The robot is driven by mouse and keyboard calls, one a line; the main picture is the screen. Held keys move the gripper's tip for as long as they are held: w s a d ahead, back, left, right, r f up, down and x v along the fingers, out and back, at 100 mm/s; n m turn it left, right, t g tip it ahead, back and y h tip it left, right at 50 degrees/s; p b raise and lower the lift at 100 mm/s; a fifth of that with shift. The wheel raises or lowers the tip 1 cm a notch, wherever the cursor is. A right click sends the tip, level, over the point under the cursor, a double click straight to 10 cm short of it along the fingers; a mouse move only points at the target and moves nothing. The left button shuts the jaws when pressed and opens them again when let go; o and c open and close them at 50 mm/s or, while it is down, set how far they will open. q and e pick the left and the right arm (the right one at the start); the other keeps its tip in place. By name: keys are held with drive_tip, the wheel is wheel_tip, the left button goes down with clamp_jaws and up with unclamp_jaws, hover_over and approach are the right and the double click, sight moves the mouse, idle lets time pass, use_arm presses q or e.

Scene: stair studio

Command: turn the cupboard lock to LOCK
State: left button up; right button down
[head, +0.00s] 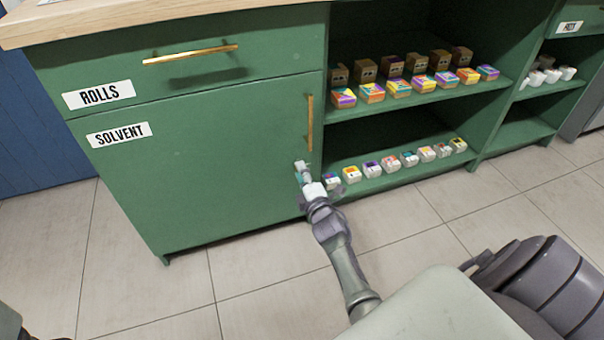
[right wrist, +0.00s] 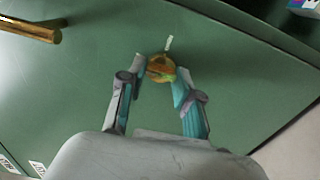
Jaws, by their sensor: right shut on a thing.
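The green cupboard door (head: 200,165) with the SOLVENT label (head: 119,134) is closed. In the right wrist view, the round brass lock knob (right wrist: 158,66) is on the green door. A short white mark (right wrist: 169,43) is on the door just beyond it. My right gripper (right wrist: 161,73) has its fingertips on either side of the knob and is shut on it. In the head view, my right gripper (head: 303,174) is at the door's lower right edge and hides the knob. No lettering by the lock can be read.
A vertical brass handle (head: 310,123) is above the gripper; it also shows in the right wrist view (right wrist: 30,29). A ROLLS drawer (head: 190,75) is above the door. Open shelves (head: 400,110) with several small boxes stand to the right. Tiled floor lies in front.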

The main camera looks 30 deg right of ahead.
drive_tip(key=c, duration=0.8)
unclamp_jaws()
drive_tip(key=v, duration=1.2)
